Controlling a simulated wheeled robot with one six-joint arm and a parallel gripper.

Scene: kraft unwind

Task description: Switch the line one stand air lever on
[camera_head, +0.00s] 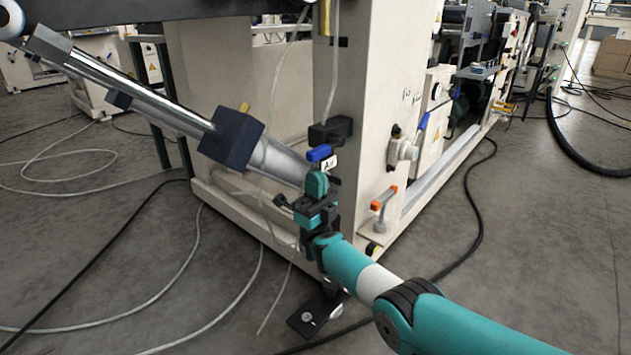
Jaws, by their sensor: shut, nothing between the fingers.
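A small blue lever (319,153) sits on the corner post of the cream machine frame, just below a dark block. A small white label (330,163) with dark lettering is beside it; only part of the lettering shows. I take this blue lever to be the stand air lever. My gripper (310,197) is just below the lever in the picture, in front of the post. It is shut and empty. Whether it touches the lever cannot be told, as my gripper covers the area under the lever.
A grey cylinder (272,160) with a dark block slopes down to the post at left. Cables (478,200) lie across the floor. Open floor (545,230) is at right.

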